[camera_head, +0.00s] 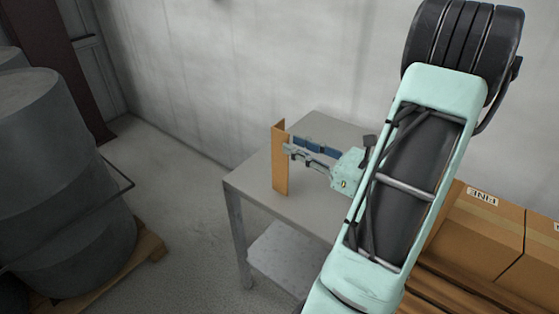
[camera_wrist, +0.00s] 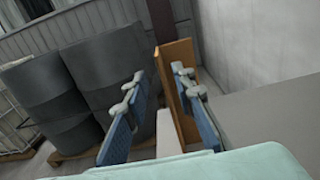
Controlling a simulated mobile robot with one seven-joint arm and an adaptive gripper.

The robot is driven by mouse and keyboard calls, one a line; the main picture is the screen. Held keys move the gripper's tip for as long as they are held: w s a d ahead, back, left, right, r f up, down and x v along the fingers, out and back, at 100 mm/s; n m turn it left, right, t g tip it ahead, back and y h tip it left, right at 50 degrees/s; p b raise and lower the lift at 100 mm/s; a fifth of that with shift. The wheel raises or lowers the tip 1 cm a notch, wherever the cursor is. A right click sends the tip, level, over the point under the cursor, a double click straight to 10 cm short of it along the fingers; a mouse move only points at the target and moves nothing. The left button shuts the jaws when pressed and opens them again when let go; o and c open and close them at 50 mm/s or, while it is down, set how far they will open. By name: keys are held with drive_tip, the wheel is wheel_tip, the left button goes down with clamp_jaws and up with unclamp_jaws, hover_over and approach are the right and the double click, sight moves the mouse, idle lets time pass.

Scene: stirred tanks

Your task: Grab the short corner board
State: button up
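The short corner board (camera_head: 279,160) is an orange-brown angled board standing upright on the grey table near its left end. In the wrist view the board (camera_wrist: 177,90) rises ahead of my gripper, with its lower part partly covered by the right finger. My gripper (camera_head: 289,151) reaches in level from the right, its fingertips close beside the board at about mid-height. In the wrist view the two blue fingers of my gripper (camera_wrist: 158,88) are apart with nothing clasped between them. I cannot tell whether a finger touches the board.
The grey table (camera_head: 330,125) stands near the pale wall and has a lower shelf (camera_head: 285,258). Grey drums (camera_head: 60,170) stand on a wooden pallet (camera_head: 148,250) at left. Cardboard boxes (camera_head: 480,225) lie at right. The floor between drums and table is clear.

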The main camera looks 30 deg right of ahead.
drive_tip(key=x, duration=0.4)
drive_tip(key=shift+w, duration=0.3)
drive_tip(key=shift+c, duration=0.3)
clamp_jaws()
